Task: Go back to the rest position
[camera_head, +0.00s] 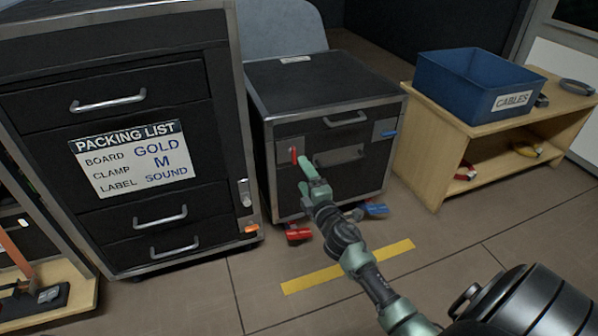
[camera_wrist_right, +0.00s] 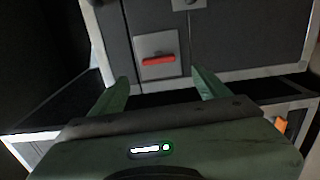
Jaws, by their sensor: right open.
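My right gripper (camera_head: 306,172) is in front of the small black case (camera_head: 325,91) with metal edges, close to the red latch (camera_head: 294,155) on its upper left front. In the right wrist view, its two green fingers (camera_wrist_right: 160,92) are apart with nothing between them. The red latch (camera_wrist_right: 158,61) lies flat on its metal plate beyond the fingertips, and the fingers look clear of it. My left gripper is not in view.
A tall black drawer case (camera_head: 107,103) with a packing list (camera_head: 136,158) stands left. A wooden bench (camera_head: 431,152) with a blue cables bin (camera_head: 447,84) stands right. The small case has a blue latch (camera_head: 389,133) and red and blue parts at its foot. Floor with yellow tape (camera_head: 345,268) is open.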

